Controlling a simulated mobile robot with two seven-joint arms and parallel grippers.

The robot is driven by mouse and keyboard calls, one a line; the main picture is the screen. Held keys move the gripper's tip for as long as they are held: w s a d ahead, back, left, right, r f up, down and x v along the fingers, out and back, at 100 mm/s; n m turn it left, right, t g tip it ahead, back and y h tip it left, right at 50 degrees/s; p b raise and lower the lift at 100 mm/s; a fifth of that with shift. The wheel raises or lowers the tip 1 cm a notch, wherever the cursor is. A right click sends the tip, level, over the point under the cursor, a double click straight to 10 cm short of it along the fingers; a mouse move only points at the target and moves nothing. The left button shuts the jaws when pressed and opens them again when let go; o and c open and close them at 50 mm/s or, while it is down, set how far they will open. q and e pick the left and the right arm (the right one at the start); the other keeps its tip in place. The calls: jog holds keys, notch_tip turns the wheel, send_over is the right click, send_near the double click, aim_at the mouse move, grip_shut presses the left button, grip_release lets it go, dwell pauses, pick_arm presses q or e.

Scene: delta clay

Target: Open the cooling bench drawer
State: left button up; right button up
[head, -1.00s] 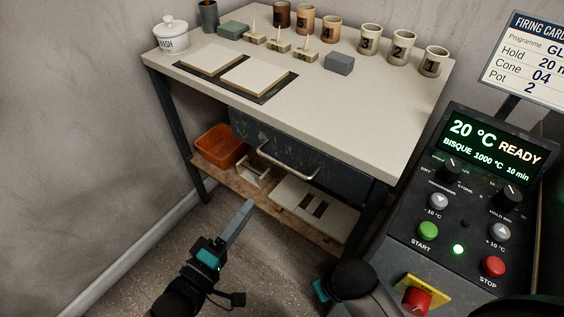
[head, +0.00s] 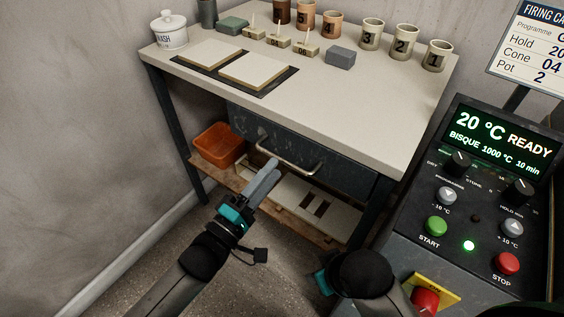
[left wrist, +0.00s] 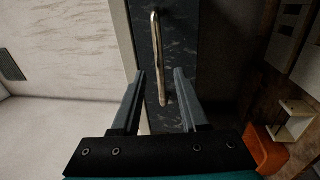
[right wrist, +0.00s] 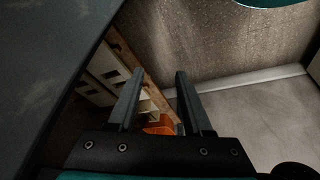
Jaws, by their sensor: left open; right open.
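The cooling bench (head: 350,115) has a pale top and a dark drawer (head: 345,168) under it, which looks shut. A metal bar handle (head: 290,166) runs across the drawer front. My left gripper (head: 270,172) is open and empty, close to the left part of the handle. In the left wrist view the handle (left wrist: 158,55) stands ahead of the gripper (left wrist: 157,75), with its lower end between the open fingers; I cannot tell if they touch.
A control panel (head: 480,190) with lit display stands at the right. Under the bench, a shelf holds an orange bin (head: 217,146) and pale slabs (head: 310,207). Mugs, a lidded jar (head: 169,31) and tiles stand on the bench top. A wall is at the left.

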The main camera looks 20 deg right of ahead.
aim_at(282, 158)
pick_arm(q)
jog(key=shift+b+x, duration=0.7)
jog(key=shift+x, duration=1.6)
pick_arm(e)
jog(key=shift+s+r+t, duration=0.1)
jog(key=shift+r+t, duration=0.2)
jog(key=shift+r, duration=1.5)
pick_arm(q)
grip_shut()
